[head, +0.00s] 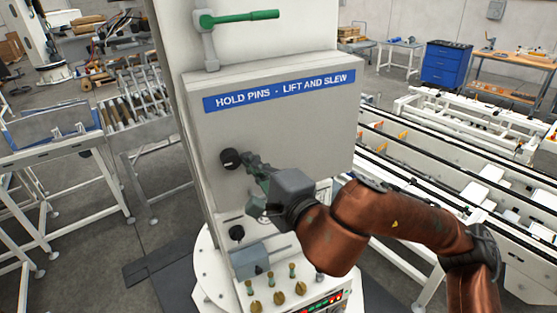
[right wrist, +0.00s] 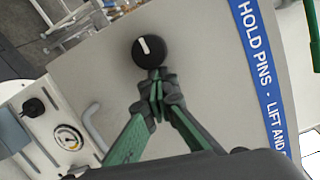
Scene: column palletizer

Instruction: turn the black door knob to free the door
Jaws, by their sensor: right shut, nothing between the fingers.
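The black door knob (head: 231,159) sits on the left part of the pale grey door (head: 290,125), under the blue label strip. It also shows in the right wrist view (right wrist: 149,50), round with a white pointer line. My right gripper (head: 247,158) reaches in from the right, its fingertips just right of the knob. In the right wrist view my right gripper (right wrist: 156,80) is shut and empty, with its green fingers together at the knob's near edge. I cannot tell whether the tips touch the knob. My left gripper is not in view.
A green-handled lever (head: 240,17) is above the door. A second black knob (head: 237,233), a grey box (head: 250,260) and several brass knobs are on the panel below. Conveyors stand on both sides.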

